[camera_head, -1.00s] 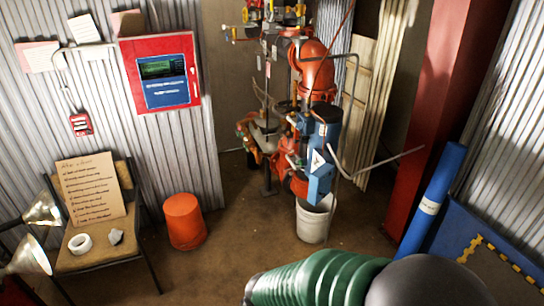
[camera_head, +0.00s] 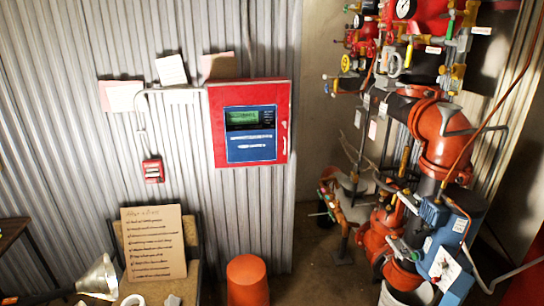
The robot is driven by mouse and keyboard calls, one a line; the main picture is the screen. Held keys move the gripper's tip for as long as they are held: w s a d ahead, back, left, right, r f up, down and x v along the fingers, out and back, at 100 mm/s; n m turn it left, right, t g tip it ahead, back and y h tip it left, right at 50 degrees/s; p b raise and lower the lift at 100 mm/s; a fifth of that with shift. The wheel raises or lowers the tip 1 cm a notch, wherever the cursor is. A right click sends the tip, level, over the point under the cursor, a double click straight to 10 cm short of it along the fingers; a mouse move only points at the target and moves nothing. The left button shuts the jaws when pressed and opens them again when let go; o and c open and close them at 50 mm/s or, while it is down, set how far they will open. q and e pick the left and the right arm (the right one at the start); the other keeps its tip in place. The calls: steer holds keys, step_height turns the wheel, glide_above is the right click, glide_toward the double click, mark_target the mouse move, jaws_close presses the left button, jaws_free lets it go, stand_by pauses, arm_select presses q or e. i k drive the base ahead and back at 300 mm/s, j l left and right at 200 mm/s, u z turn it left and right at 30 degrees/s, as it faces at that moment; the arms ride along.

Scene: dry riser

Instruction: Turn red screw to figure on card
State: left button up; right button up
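A brown card (camera_head: 153,245) with several handwritten lines leans upright on a chair at the lower left; its writing is too small to read. The riser pipework (camera_head: 446,135), orange and black, stands at the right with valves and small fittings. Several red parts show on the riser, but I cannot tell which is the red screw. Neither of my grippers is in view.
A red panel (camera_head: 250,123) with a lit display hangs on the corrugated wall, with a small red call box (camera_head: 153,170) beside it. A white bucket (camera_head: 406,292) is under the riser. Some floor between the buckets is clear.

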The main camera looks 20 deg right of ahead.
mark_target(435, 280)
steer(key=i+z, duration=0.15)
steer(key=z, duration=0.3)
steer(key=i+j+z, duration=0.1)
steer(key=z, duration=0.4)
steer(key=i+j+z, duration=0.15)
steer(key=z, duration=0.3)
steer(key=i+j+z, duration=0.1)
steer(key=z, duration=0.4)
steer(key=j+z, duration=0.25)
steer(key=z, duration=0.2)
steer(key=i+j+u, duration=0.1)
steer(key=j+u, duration=0.2)
steer(key=i+j+u, duration=0.15)
steer(key=j+u, duration=0.15)
steer(key=j, duration=0.1)
